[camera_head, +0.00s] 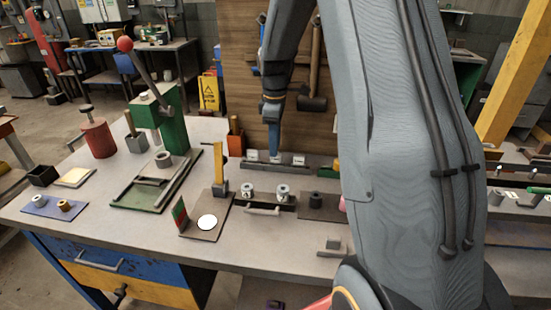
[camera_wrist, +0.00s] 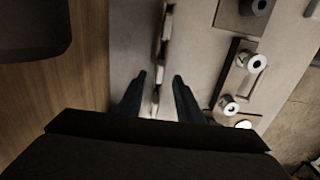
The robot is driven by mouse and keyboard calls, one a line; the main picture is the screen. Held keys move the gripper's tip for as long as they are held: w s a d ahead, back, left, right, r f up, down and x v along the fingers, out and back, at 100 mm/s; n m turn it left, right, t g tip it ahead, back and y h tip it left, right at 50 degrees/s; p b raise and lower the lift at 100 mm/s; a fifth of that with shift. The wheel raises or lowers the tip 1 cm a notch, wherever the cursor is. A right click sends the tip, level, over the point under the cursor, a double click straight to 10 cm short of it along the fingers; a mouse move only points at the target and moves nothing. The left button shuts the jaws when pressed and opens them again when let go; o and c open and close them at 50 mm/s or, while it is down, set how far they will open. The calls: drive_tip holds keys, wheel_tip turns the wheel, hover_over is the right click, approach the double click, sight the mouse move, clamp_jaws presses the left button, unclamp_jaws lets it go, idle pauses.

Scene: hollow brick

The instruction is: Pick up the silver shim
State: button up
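My gripper (camera_wrist: 160,78) is open, its two dark fingers apart on either side of a narrow strip (camera_wrist: 164,35) with small upright pieces. In the head view my gripper (camera_head: 274,148) points down at this low rack (camera_head: 265,164) at the back of the bench, which carries several small pale pieces (camera_head: 299,160). One of these pieces may be the silver shim, but they are too small and blurred to tell. Nothing is visibly held. Whether the fingers touch the strip is not clear.
Two silver rollers (camera_head: 247,190) sit on a dark holder in front of the rack. A white disc (camera_head: 207,222) lies on a brown plate beside a yellow upright (camera_head: 220,170). A green press (camera_head: 160,120) stands left. A wooden panel (camera_head: 235,60) rises behind the bench.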

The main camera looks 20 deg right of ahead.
sight(276, 162)
drive_tip(key=shift+d+f+p, duration=0.1)
drive_tip(key=shift+f+p, duration=0.7)
drive_tip(key=shift+f, duration=1.55)
drive_tip(key=shift+s, duration=0.1)
drive_tip(key=shift+c, duration=0.5)
clamp_jaws()
